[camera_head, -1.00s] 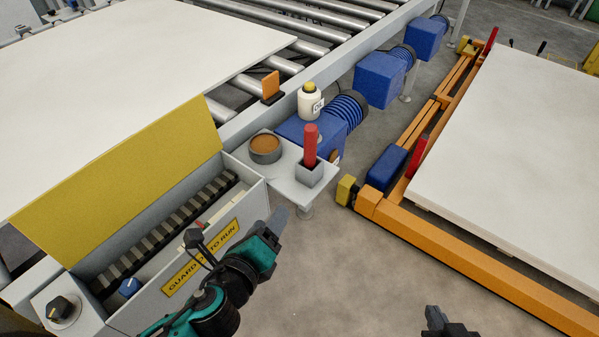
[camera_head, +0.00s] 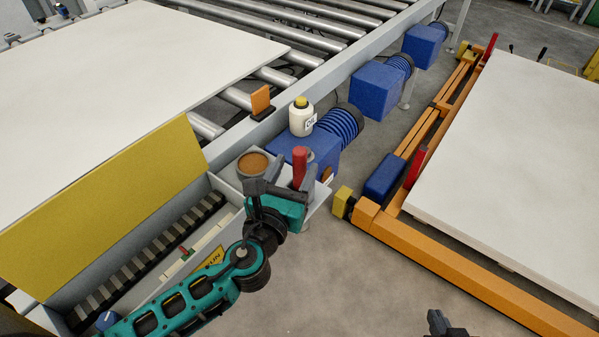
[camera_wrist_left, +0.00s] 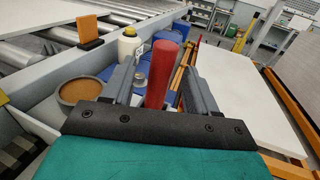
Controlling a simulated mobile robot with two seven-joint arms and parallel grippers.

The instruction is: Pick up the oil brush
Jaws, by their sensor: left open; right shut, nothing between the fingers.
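The oil brush shows as an upright red handle (camera_head: 300,167) standing at the small grey shelf, its lower end hidden behind my gripper. My left gripper (camera_head: 288,180) is open, with its fingers on either side of the red handle. In the left wrist view the red handle (camera_wrist_left: 161,75) stands between the two grey fingers (camera_wrist_left: 160,85), with a gap visible on the right side. My right gripper (camera_head: 436,318) is shut and empty at the bottom edge, far from the brush.
A brown-filled round pot (camera_head: 252,164) sits on the shelf left of the brush. A white oil bottle (camera_head: 301,117) with a yellow cap stands behind. The raised yellow guard (camera_head: 105,215) is left of my left arm. Open floor (camera_head: 350,270) lies to the right.

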